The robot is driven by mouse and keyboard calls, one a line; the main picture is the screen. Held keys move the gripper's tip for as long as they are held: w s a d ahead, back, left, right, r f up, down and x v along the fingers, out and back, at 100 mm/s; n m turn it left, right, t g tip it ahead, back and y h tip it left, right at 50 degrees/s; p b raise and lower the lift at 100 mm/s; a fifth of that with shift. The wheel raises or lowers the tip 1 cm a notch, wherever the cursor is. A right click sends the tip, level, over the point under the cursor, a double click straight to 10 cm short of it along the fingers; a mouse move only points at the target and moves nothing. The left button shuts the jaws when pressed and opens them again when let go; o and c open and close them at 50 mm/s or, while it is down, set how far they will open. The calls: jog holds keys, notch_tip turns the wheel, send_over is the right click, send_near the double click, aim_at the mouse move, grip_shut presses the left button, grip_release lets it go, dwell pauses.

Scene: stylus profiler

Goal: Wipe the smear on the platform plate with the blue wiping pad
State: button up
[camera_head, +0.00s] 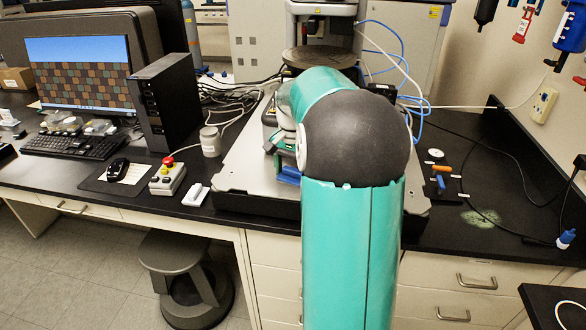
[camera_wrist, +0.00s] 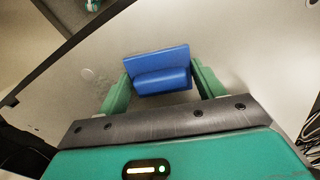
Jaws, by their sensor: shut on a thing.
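The blue wiping pad (camera_wrist: 157,65) is between the green fingers of my gripper (camera_wrist: 160,82), which is shut on it. In the head view, the pad (camera_head: 287,176) shows just left of my arm, over the light grey platform plate (camera_head: 243,172). The plate also fills much of the wrist view (camera_wrist: 235,45). I cannot tell whether the pad touches the plate. My arm hides much of the plate in the head view.
The instrument stage (camera_head: 305,57) stands behind my arm. A lidded jar (camera_head: 210,141), a red-button box (camera_head: 168,178) and a computer tower (camera_head: 165,103) are at the left. Small tools (camera_head: 440,178) and a greenish patch (camera_head: 478,218) are on the black bench at the right.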

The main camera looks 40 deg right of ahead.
jog(key=shift+s+d+r, duration=0.1)
jog(key=shift+s+d, duration=0.5)
jog(key=shift+s, duration=0.15)
jog(key=shift+s+d, duration=0.55)
jog(key=shift+s, duration=0.2)
jog(key=shift+s+d+f, duration=0.1)
jog(key=shift+s+d, duration=0.5)
jog(key=shift+s, duration=0.15)
jog(key=shift+s+d+f, duration=0.1)
jog(key=shift+s+d, duration=0.45)
jog(key=shift+s, duration=0.2)
jog(key=shift+s+d, duration=1.1)
jog(key=shift+s, duration=0.3)
jog(key=shift+a, duration=0.1)
jog(key=shift+w+a, duration=0.15)
jog(key=shift+w, duration=0.1)
jog(key=shift+w+a+r, duration=0.1)
jog(key=shift+w+a, duration=0.95)
jog(key=shift+w, duration=0.3)
jog(key=shift+w+a+r, duration=0.1)
jog(key=shift+w+a, duration=0.9)
jog(key=shift+w, duration=0.35)
jog(key=shift+w+a+f, duration=0.1)
jog(key=shift+w+a, duration=0.45)
jog(key=shift+w, duration=0.2)
jog(key=shift+w+a+f, duration=0.1)
jog(key=shift+w+a, duration=0.45)
jog(key=shift+w, duration=0.15)
